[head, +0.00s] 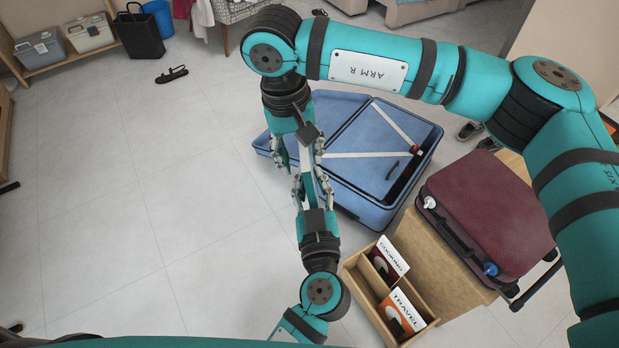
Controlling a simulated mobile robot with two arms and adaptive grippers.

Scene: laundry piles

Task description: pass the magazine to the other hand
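My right gripper (301,160) points down the picture, and my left gripper (312,185) points up it, facing the right one with hardly any gap. Between their fingers is a thin pale strip (308,160) that looks like a magazine seen edge-on; its cover does not show. Fingers of both grippers lie on either side of the strip. I cannot tell which fingers press on it. Two other magazines, a COOKING one (388,258) and a TRAVEL one (405,312), stand tilted in a wooden divided box (361,290) at the lower right.
An open blue suitcase (375,135) lies on the floor behind the grippers. A dark red suitcase (490,215) rests on a wooden surface (435,265) at the right. Storage bins (40,50) and a black basket (138,35) stand at the back left. The tiled floor at left is mostly clear.

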